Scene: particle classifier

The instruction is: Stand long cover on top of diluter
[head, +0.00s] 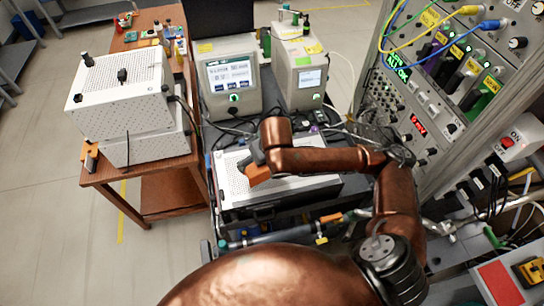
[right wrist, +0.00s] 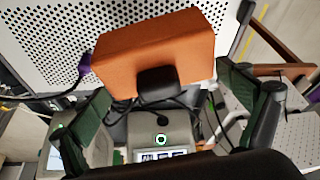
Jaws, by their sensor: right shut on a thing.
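An orange block with a black knob, which I take to be the long cover (head: 259,176), is at my right gripper (head: 254,162) in the head view. In the right wrist view the orange cover (right wrist: 150,48) fills the upper middle, and its knob sits between the fingers. My right gripper is shut on it above a low white perforated box (head: 300,186). Whether the cover touches that box is not clear. I cannot tell for sure which instrument is the diluter. My left gripper is not in view.
Two instruments with screens, a left one (head: 231,78) and a right one (head: 299,77), stand behind my gripper. White perforated boxes (head: 120,95) are stacked on a brown table (head: 160,185) at left. A tall rack (head: 430,90) with cables stands at right.

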